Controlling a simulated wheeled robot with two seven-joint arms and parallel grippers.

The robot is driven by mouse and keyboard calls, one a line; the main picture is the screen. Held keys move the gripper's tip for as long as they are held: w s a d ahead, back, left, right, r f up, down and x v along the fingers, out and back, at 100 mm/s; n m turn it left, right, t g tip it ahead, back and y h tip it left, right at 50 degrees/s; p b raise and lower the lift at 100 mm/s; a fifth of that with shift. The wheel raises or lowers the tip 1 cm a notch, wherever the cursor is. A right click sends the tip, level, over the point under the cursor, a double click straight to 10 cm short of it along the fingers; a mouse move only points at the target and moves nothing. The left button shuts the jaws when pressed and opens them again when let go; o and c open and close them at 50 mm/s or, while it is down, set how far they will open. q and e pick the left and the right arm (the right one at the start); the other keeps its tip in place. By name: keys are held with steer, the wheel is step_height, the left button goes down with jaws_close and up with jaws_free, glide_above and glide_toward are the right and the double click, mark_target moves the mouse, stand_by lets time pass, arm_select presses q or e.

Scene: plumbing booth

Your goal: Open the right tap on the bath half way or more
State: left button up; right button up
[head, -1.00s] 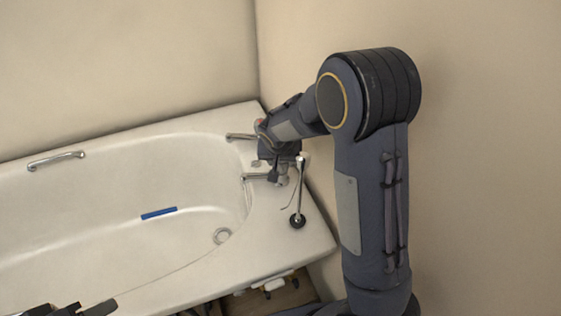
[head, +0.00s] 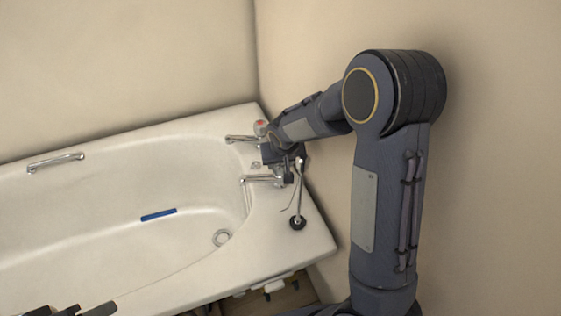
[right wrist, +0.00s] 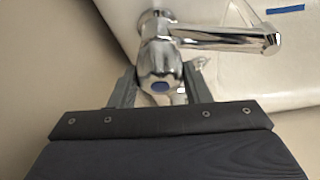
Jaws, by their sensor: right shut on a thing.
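The blue-marked chrome tap (head: 262,179) is the nearer one at the bath's right end, its spout pointing left over the basin. In the right wrist view the tap head (right wrist: 158,68) with its blue disc sits between the two grey fingers of my right gripper (right wrist: 157,86). The fingers are shut on the head, one on each side. In the head view my right gripper (head: 284,172) is partly hidden by its own arm. Part of my left gripper (head: 75,310) shows dark at the bottom left edge; its jaw state is unclear.
The red-marked tap (head: 243,138) stands just behind, close to my right wrist. A blue strip (head: 158,214) lies in the bath (head: 90,225). A wall (head: 470,200) is close on the right.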

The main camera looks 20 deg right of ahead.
steer(key=o, duration=1)
